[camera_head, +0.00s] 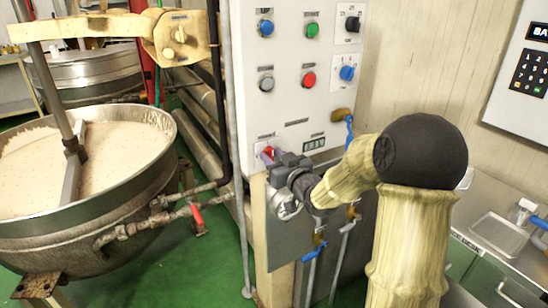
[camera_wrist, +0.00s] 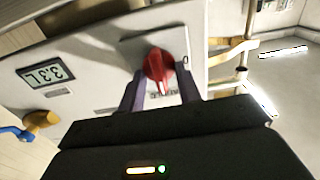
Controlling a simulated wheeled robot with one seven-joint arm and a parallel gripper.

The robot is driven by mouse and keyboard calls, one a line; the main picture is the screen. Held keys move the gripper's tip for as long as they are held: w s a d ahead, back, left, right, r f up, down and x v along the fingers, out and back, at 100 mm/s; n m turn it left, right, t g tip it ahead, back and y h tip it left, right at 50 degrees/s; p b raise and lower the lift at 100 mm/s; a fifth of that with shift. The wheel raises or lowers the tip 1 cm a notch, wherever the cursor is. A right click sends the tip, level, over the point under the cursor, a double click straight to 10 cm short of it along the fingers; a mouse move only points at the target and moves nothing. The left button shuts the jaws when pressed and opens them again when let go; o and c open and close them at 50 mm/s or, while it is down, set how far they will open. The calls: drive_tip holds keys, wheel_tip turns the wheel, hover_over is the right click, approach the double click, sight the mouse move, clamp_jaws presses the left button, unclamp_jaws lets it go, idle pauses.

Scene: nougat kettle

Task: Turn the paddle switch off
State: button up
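The red switch (camera_wrist: 156,64) is on a light panel (camera_wrist: 105,50), with a narrow red handle pointing toward my gripper in the wrist view. My gripper (camera_wrist: 161,92) is open, with one purple-grey finger on each side of the handle. Gaps show between the fingers and the handle, so I see no grip on it. In the head view, the red switch (camera_head: 268,151) shows only as a small red patch at the lower left of the control panel (camera_head: 290,105). My gripper (camera_head: 265,157) is up against the panel there and partly hides it.
Blue, green, grey and red buttons and a blue knob (camera_head: 347,73) sit higher on the panel. A small display (camera_head: 314,144) and a blue-handled valve (camera_head: 349,130) are to the right. A large kettle (camera_head: 95,225) with a stirring arm stands left.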

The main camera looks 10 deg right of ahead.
drive_tip(key=shift+c, duration=0.4)
clamp_jaws()
